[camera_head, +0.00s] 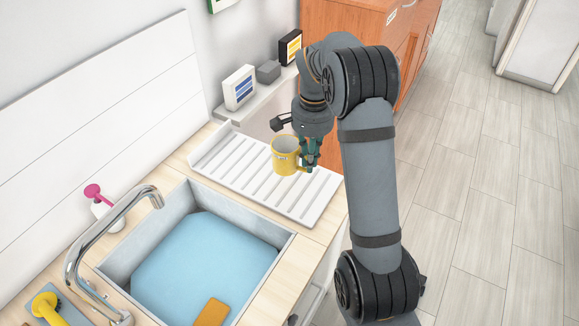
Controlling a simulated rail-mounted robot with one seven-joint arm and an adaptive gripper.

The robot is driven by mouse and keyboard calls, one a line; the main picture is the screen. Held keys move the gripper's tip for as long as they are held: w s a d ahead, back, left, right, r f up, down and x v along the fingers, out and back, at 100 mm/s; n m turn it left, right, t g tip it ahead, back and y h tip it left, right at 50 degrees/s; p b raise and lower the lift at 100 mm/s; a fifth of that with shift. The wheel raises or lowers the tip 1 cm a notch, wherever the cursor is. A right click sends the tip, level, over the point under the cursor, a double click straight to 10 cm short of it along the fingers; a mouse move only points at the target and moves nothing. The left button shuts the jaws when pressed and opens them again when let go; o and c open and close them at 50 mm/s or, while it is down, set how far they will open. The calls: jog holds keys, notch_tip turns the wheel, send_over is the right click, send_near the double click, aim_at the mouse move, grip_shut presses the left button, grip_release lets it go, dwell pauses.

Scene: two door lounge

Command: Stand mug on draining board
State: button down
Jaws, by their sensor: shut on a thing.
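A yellow mug (285,157) with a pale inside is upright at the far right part of the white ribbed draining board (233,170). My gripper (308,160) is at the mug's right side and shut on it, with its dark green fingers pointing down. The fingers partly hide the mug's right side and the grip itself. I cannot tell whether the mug's base touches the board or is just above it.
A sink of blue water (200,268) lies in front of the board, with an orange sponge (212,312) at its near edge. A chrome tap (90,245) and a pink-topped soap bottle (104,212) stand left. Boxes (240,87) sit on a ledge behind. The board's left part is clear.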

aim_at(295, 169)
jog(key=a, duration=0.1)
jog(key=w+a+f+p, duration=0.1)
jog(key=w+a+f, duration=0.1)
jog(key=shift+w+a+f, duration=0.1)
jog(key=shift+a+f, duration=0.15)
jog(key=shift+a, duration=0.15)
notch_tip(295, 169, down, 4)
jog(key=shift+w+f+p, duration=0.1)
jog(key=shift+p, duration=0.7)
jog(key=shift+f, duration=0.1)
jog(key=c, duration=2.3)
grip_release()
jog(key=shift+f, duration=0.1)
jog(key=o, duration=0.5)
notch_tip(295, 169, up, 12)
jog(key=shift+r+b, duration=0.25)
jog(key=shift+b, duration=0.3)
